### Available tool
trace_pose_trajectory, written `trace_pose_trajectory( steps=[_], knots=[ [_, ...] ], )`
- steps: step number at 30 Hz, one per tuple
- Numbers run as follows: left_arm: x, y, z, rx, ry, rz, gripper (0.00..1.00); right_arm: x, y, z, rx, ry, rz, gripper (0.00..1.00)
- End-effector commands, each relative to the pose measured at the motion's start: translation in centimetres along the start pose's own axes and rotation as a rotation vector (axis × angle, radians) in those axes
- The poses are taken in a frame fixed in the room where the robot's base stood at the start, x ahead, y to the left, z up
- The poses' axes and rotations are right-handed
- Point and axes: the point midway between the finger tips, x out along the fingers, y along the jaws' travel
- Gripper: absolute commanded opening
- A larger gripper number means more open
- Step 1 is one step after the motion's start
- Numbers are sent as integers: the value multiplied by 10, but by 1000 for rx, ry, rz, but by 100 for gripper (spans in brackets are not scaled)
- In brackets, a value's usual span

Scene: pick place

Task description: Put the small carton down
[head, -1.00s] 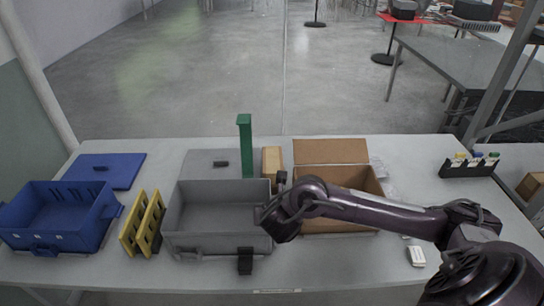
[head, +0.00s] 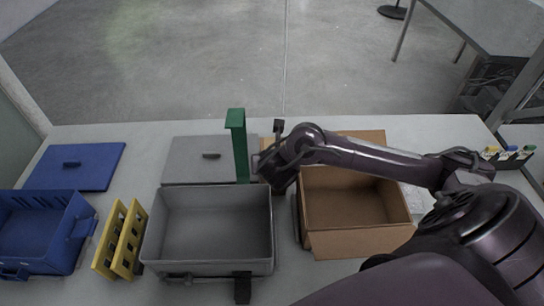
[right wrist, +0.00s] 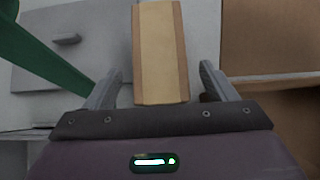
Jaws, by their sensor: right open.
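The small carton (right wrist: 160,50), tan with a paler middle strip, lies between the spread fingers of my right gripper (right wrist: 162,75) in the right wrist view. Gaps show between the carton and both fingers, so the gripper is open around its near end. In the head view only a bit of the carton (head: 266,143) shows behind my right gripper (head: 264,163); the fingers are mostly hidden there. What the carton rests on is hard to see. My left gripper is not in view.
A green post (head: 239,145) stands just left of my right gripper. An open grey bin (head: 208,268) is in front, and an open cardboard box (head: 365,243) stands to the right. Yellow racks (head: 120,240) and a blue crate (head: 40,265) are at the left.

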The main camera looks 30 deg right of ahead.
Motion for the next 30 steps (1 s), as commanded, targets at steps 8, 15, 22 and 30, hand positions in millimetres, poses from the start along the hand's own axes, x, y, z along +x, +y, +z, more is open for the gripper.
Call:
trace_pose_trajectory(
  steps=[8, 15, 22, 30],
  knots=[
    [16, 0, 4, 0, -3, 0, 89, 22, 0, -2, 0, -1, -2, 78],
    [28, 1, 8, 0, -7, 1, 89, 53, 1, 3, 2, -1, -2, 78],
    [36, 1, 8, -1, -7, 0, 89, 77, 1, 4, 1, 0, -1, 78],
    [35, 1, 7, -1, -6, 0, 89, 78, 1, 5, 0, 0, 0, 76]
  ],
)
